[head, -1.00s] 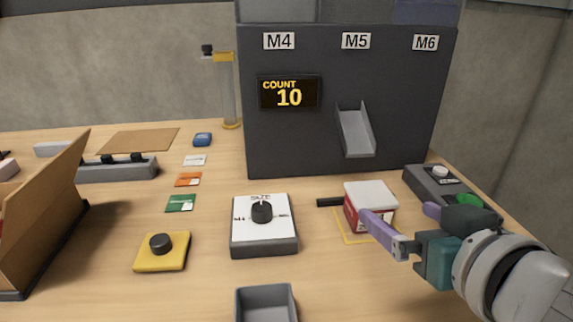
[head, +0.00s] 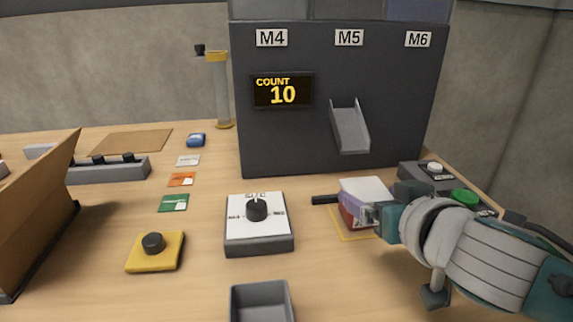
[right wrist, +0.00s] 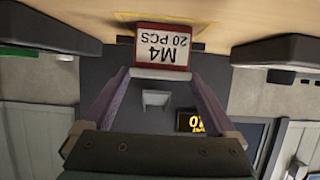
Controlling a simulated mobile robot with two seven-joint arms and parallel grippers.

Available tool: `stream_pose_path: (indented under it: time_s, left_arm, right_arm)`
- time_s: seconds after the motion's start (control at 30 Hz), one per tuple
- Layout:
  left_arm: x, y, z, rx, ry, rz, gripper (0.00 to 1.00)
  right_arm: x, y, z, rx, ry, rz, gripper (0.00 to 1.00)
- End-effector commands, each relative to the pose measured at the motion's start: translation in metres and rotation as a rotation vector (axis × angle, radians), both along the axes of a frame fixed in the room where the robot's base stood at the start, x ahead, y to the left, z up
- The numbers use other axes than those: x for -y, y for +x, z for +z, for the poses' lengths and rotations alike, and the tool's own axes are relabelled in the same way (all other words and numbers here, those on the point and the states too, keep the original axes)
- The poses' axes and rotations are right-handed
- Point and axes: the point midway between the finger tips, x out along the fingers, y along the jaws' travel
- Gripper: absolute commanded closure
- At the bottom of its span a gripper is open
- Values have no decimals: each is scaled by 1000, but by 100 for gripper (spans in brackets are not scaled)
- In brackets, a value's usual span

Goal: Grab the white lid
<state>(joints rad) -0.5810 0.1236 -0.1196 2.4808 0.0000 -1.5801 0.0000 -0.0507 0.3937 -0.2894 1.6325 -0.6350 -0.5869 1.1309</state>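The white lid (head: 366,187) sits on top of a red box (head: 346,214) inside a yellow outline on the table. In the right wrist view the picture is upside down; the box front (right wrist: 160,45) reads "M4 20 PCS" and the white lid edge (right wrist: 160,74) shows below it. My right gripper (head: 355,211) is at the front of the box at lid height. Its purple fingers (right wrist: 160,80) are spread wide, with their tips at the two sides of the lid; whether they touch it I cannot tell. My left gripper is not in view.
A dark machine (head: 300,145) with a chute (head: 350,128) and a display reading 10 stands behind. A button box (head: 425,173) is at the right. A dial box (head: 258,240), yellow button pad (head: 155,262) and grey tray (head: 262,290) stand left and in front.

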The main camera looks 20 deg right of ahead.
Motion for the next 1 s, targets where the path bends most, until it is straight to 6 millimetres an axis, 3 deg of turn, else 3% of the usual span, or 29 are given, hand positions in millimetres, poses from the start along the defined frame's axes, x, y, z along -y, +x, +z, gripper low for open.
stream_pose_path:
  time_s: [0.07, 0.5, 0.77, 1.0]
  left_arm:
    - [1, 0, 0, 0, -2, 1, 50]
    - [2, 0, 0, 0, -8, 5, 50]
    - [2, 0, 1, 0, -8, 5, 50]
    - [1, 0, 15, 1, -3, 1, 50]
  right_arm:
    - [0, 0, 0, 0, 0, 0, 18]
    - [0, 0, 0, 0, 0, 0, 67]
    - [0, 0, 2, 0, 0, 0, 67]
    - [0, 0, 29, 3, 1, 1, 67]
